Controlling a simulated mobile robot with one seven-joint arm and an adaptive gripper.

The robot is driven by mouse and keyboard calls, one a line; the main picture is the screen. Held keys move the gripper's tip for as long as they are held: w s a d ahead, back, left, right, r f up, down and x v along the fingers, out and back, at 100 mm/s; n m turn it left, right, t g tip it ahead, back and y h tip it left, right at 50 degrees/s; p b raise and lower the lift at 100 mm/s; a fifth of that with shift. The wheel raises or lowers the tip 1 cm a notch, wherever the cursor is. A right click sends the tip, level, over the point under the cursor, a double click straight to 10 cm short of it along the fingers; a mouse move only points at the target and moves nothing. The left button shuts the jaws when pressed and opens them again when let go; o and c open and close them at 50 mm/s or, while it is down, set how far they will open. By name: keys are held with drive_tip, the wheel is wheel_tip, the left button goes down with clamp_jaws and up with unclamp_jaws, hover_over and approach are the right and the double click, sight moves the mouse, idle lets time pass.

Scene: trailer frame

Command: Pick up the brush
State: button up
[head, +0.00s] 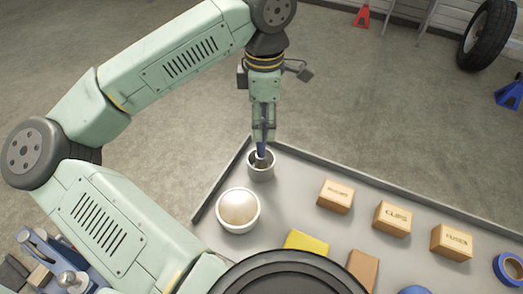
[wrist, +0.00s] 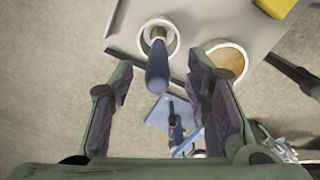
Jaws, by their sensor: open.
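The brush (wrist: 157,68) has a blue handle and stands in a small white cup (wrist: 170,36), its lower end inside the cup. In the head view the cup (head: 261,172) is near the back left corner of the grey tabletop, with a bit of the blue handle (head: 262,150) showing above it. My gripper (head: 264,136) points down right over the cup. In the wrist view its two fingers (wrist: 160,85) are apart, one on each side of the handle, with visible gaps. The brush's lower end is mostly hidden in the cup.
A wider white bowl (head: 238,225) with a beige top stands close to the cup. A raised rim (head: 225,180) edges the tabletop. Cardboard boxes (head: 336,196), a yellow block (head: 306,243), a brown block (head: 362,268) and a blue ring (head: 508,268) lie farther right.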

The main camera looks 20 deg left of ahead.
sight(261, 143)
drive_tip(key=shift+a+f+p, duration=0.15)
drive_tip(key=shift+f+p, duration=0.25)
drive_tip(key=shift+f, duration=1.6)
drive_tip(key=shift+a+f+p, duration=0.1)
drive_tip(key=shift+f+p, duration=0.25)
drive_tip(key=shift+f, duration=1.6)
clamp_jaws()
